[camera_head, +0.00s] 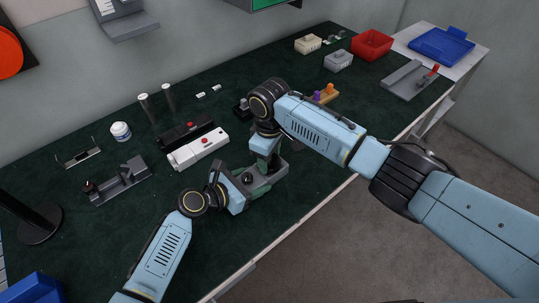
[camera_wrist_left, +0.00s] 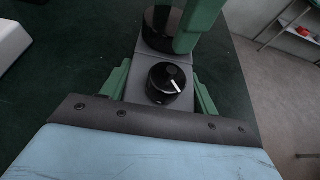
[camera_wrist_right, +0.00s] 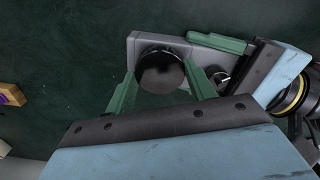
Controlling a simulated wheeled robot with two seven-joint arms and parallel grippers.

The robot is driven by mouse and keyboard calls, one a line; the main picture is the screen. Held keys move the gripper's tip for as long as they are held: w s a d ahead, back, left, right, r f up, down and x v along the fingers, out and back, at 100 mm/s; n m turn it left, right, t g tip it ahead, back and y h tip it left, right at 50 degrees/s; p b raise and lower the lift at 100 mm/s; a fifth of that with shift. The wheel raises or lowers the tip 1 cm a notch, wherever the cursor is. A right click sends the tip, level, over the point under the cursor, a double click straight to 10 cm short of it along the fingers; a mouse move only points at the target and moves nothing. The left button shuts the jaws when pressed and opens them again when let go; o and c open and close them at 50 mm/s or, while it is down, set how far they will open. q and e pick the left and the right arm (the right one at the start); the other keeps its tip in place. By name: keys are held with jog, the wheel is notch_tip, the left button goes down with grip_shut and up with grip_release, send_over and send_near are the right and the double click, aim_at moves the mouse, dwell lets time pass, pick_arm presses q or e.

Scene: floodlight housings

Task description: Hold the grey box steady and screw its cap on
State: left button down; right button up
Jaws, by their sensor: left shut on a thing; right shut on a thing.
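The grey box (camera_head: 282,171) lies near the table's front edge, partly hidden by my arms in the head view. My left gripper (camera_wrist_left: 161,78) is shut across the box, one green finger on each side. A black knob (camera_wrist_left: 165,80) with a white mark sits on the box between them. The round black cap (camera_wrist_right: 160,70) is over the box's other end, between the green fingers of my right gripper (camera_wrist_right: 160,78), which is shut on it. One right finger hides part of the cap in the left wrist view. I cannot tell how far the cap is seated.
A white device (camera_head: 198,151) and a black one (camera_head: 186,133) lie just behind the box. A grey fixture (camera_head: 118,181) is at the left. An orange block with purple pegs (camera_head: 325,94) lies beyond my right arm.

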jog(key=m, duration=0.4)
jog(key=o, duration=1.2)
jog(key=shift+c, duration=0.2)
notch_tip(320, 180, up, 12)
pick_arm(q)
jog(key=shift+c, duration=1.6)
grip_release()
